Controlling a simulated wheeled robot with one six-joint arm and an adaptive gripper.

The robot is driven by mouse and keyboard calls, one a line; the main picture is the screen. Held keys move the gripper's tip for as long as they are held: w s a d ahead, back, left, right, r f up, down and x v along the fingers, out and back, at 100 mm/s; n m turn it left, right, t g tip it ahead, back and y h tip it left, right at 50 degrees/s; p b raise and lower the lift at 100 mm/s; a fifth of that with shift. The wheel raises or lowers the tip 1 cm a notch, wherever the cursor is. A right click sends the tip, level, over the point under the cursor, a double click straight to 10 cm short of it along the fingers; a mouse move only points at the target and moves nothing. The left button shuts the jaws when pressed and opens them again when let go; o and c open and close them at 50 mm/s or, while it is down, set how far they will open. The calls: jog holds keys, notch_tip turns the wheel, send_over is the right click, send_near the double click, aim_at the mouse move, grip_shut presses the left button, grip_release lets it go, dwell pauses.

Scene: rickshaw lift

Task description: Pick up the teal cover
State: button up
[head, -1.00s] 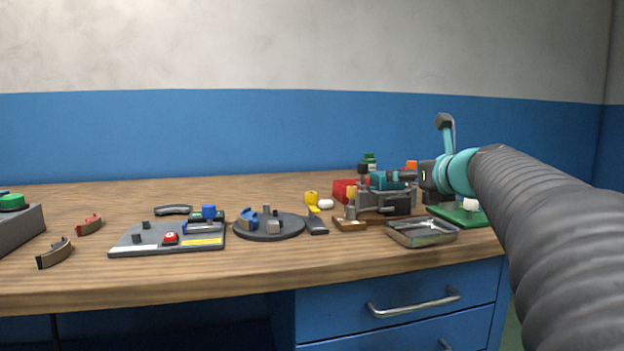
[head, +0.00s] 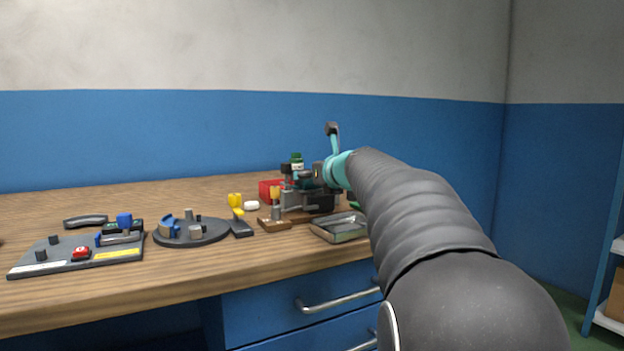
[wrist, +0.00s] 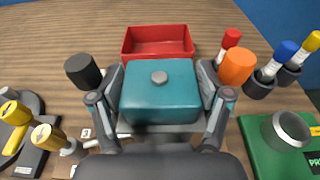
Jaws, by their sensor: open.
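The teal cover (wrist: 160,97) is a box-shaped block with a round grey knob on top, filling the middle of the wrist view. My gripper (wrist: 161,82) is open, with one finger on the cover's left side and one on its right. Whether the fingers touch the cover I cannot tell. In the head view, my gripper (head: 308,178) is at the back right of the bench, over a dark grey fixture (head: 322,202). There the cover is mostly hidden by my gripper and small items.
A red open bin (wrist: 158,42) lies just beyond the cover. A black post (wrist: 83,70) stands at left, and orange, red and blue capped items stand at right. A green board (wrist: 275,150) is at lower right. A metal tray (head: 340,228) sits near the bench's front edge.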

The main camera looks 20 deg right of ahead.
jog(key=c, duration=0.8)
